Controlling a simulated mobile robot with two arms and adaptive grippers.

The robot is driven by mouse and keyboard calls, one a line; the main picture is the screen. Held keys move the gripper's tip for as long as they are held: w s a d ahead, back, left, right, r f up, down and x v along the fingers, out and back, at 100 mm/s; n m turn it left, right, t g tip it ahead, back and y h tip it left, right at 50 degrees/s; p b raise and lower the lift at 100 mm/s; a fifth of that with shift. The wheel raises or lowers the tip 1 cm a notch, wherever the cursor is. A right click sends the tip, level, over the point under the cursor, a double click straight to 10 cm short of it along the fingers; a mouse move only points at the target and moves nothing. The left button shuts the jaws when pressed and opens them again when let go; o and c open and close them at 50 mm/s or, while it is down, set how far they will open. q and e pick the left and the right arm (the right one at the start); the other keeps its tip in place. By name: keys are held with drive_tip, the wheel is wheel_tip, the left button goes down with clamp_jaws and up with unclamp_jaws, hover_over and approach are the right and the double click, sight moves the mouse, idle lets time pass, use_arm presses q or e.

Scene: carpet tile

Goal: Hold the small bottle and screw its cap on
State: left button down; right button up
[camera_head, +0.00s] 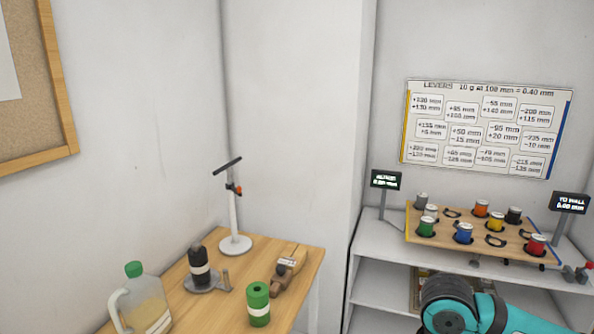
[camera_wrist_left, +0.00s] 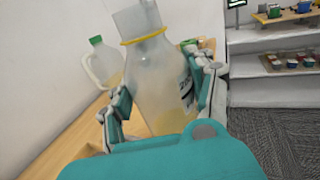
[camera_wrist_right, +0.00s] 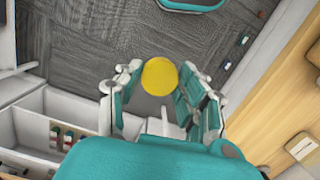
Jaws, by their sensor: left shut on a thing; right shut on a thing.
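The small bottle (camera_wrist_left: 158,80) is translucent, with a bare pale neck, a yellow ring below the neck and dark print on its side. In the left wrist view it stands between the two fingers of my left gripper (camera_wrist_left: 163,92), which is shut on it. A round yellow cap (camera_wrist_right: 160,76) shows in the right wrist view, between the fingertips of my right gripper (camera_wrist_right: 160,88), which is shut on it. The cap is apart from the bottle. Neither the bottle, the cap nor either gripper shows in the head view.
A wooden table holds a green-capped jug (camera_head: 146,298), a green cylinder (camera_head: 258,304), a dark bottle (camera_head: 199,266), a wooden tool (camera_head: 288,268) and a stand (camera_head: 235,215). White shelves (camera_head: 385,285) on the right carry a board with coloured cans. Carpet floor (camera_wrist_right: 90,55) lies below my right gripper.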

use_arm(q)
drive_tip(key=shift+s+r, duration=0.15)
drive_tip(key=shift+r, duration=0.2)
use_arm(e)
drive_tip(key=shift+s+r+n, duration=0.1)
drive_tip(key=shift+s+n, duration=0.6)
drive_tip(key=shift+n, duration=0.5)
use_arm(q)
drive_tip(key=w+d+m+g+h, duration=0.2)
drive_tip(key=w+d+m+h, duration=0.1)
drive_tip(key=d+h, duration=0.3)
drive_tip(key=w+d+m+g+h, duration=0.2)
drive_tip(key=d+m+h, duration=0.3)
drive_tip(key=d, duration=0.3)
drive_tip(key=shift+w+r+h, duration=0.45)
drive_tip(key=shift+w+h, duration=0.05)
drive_tip(key=shift+w, duration=0.05)
use_arm(e)
drive_tip(key=shift+a, duration=0.1)
